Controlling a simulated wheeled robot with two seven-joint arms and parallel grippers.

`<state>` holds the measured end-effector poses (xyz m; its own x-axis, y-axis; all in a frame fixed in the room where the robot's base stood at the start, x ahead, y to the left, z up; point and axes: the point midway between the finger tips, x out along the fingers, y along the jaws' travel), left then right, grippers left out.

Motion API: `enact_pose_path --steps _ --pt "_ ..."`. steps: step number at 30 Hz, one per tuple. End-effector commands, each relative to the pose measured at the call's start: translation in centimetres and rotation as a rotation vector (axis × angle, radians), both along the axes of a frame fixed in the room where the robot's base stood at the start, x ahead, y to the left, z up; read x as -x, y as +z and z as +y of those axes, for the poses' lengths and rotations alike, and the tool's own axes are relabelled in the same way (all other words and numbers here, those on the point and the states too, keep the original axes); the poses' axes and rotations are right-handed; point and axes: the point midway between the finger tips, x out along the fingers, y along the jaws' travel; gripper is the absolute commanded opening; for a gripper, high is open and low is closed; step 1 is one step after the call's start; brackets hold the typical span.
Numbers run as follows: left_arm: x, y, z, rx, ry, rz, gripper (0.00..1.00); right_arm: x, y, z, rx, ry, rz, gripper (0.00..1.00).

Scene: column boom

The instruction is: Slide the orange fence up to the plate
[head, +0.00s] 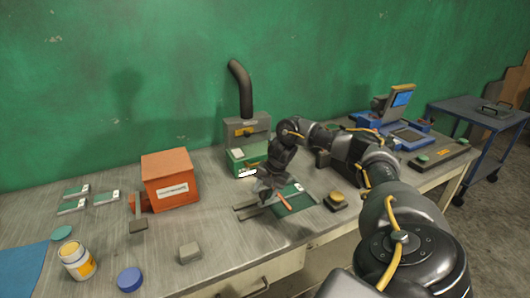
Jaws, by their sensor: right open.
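The orange fence (285,202) is a thin orange bar low on the bench, just under and to the right of my right gripper. The green plate (299,202) lies flat right beside the fence, on a dark fixture. Whether fence and plate touch, I cannot tell. My right gripper (266,194) is open, pointing down at the fixture from above, close to the fence's far end. The gripper and wrist hide part of the fixture and plate. My left gripper is not in view.
A grey and green machine (248,140) with a black hose stands behind the gripper. An orange box (170,180), small green boards (74,206), a white jar (76,261) and a blue lid (130,279) are to the left. A dark block with a yellow knob (337,201) sits to the right.

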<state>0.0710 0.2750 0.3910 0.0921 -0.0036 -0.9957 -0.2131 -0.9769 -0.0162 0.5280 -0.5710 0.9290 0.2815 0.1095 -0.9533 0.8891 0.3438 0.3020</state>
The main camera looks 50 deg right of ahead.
Motion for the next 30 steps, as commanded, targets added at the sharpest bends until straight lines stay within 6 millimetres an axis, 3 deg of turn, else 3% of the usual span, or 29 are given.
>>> enact_pose_path --steps 7,14,30 --pt "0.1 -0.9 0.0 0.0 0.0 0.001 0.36 1.3 4.5 -0.6 0.001 0.0 -0.006 0.5" --pt "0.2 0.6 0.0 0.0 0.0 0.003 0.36 2.4 8.7 -1.0 0.002 0.0 -0.003 0.5" --pt "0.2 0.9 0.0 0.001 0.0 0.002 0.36 2.8 9.4 -1.1 0.001 0.0 0.001 0.5"
